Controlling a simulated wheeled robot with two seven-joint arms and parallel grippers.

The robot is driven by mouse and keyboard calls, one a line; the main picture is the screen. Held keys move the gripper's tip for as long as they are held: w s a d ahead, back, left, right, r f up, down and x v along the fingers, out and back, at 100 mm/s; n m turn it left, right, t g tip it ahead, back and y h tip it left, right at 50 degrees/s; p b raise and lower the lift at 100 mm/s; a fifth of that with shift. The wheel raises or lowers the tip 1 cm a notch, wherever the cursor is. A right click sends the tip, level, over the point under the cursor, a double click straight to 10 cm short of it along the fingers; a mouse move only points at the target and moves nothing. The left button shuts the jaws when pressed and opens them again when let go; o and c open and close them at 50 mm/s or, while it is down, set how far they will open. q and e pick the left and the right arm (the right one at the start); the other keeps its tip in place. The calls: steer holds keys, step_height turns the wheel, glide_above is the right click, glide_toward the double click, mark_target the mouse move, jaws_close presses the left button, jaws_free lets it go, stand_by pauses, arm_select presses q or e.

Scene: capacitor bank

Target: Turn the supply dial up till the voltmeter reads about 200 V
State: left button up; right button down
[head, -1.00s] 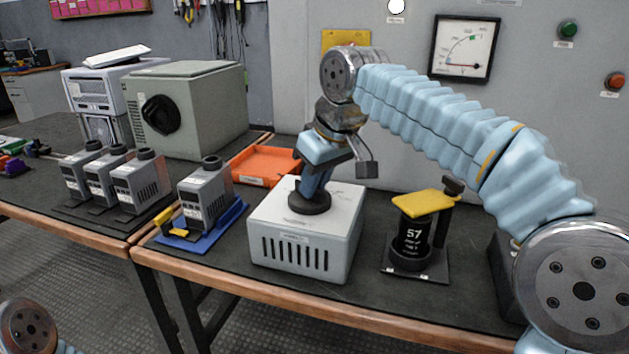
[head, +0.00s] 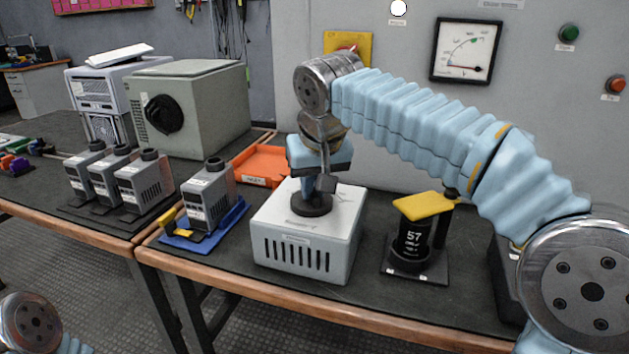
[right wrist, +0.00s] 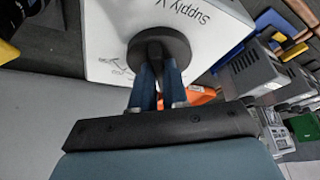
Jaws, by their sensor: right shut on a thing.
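The supply box (head: 305,258) is a white slotted box on the near bench, labelled "Supply V" in the right wrist view (right wrist: 215,40). Its dial (head: 312,208) is a round black knob with a raised grip bar on the top face; it also shows in the right wrist view (right wrist: 178,45). My right gripper (head: 312,190) points down from above, its fingers shut on the dial's bar. The voltmeter (head: 465,50) is a square white-faced gauge on the back wall. Its red needle lies low, toward the left end of the scale; its numbers are too small to read. My left gripper is out of view.
A black capacitor with a yellow top (head: 424,206) stands right of the supply box. A blue tray (head: 237,210) with a grey unit lies to the left, and an orange tray (head: 262,165) behind. Green (head: 569,32) and red (head: 616,84) buttons are on the wall.

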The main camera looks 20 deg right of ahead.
steer(key=shift+a+m, duration=0.1)
steer(key=shift+m, duration=0.3)
steer(key=c, duration=1.1)
jaws_free()
steer(key=shift+c, duration=0.2)
steer(key=p+v, duration=0.3)
steer(key=v, duration=1.1)
steer(key=shift+a, duration=0.15)
steer(key=shift+f, duration=0.15)
